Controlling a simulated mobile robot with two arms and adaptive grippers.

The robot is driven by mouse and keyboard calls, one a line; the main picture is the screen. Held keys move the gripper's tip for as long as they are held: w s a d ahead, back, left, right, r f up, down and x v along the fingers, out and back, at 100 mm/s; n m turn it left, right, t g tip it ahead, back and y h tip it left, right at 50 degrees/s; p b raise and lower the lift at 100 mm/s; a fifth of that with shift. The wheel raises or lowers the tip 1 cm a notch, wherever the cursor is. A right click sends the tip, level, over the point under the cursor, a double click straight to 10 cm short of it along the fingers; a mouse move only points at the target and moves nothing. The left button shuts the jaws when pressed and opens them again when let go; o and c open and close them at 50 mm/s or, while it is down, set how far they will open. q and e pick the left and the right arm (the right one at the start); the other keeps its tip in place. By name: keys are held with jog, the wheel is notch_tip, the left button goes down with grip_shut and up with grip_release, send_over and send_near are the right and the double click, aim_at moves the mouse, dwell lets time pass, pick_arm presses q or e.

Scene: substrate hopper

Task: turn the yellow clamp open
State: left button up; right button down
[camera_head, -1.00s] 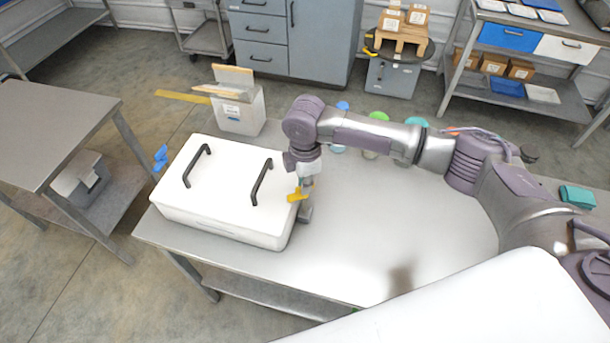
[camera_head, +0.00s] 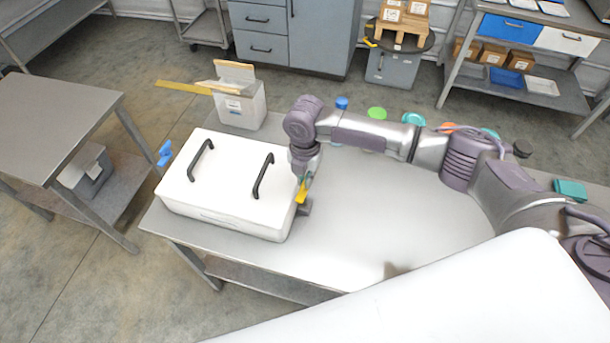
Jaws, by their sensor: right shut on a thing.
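The yellow clamp (camera_head: 301,194) is at the right end of the white hopper box (camera_head: 225,222), and it stands steeply tilted. My right gripper (camera_head: 304,181) comes down over it from above and is shut on it. The fingertips are small and partly hidden by the wrist. The box has a white lid with two black handles (camera_head: 263,176). A blue clamp (camera_head: 164,153) sticks out at the box's left end. My left gripper is not in view.
The box stands on a steel table (camera_head: 350,245) whose middle is clear. An open white carton (camera_head: 240,105) stands behind the box. Several bottles with coloured caps (camera_head: 376,114) stand behind my right arm. Another steel table (camera_head: 55,120) is at left.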

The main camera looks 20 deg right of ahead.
jog(key=shift+n, duration=0.6)
jog(key=c, duration=1.3)
grip_release()
jog(key=shift+r, duration=0.1)
notch_tip(320, 180, up, 12)
jog(key=shift+f, duration=0.1)
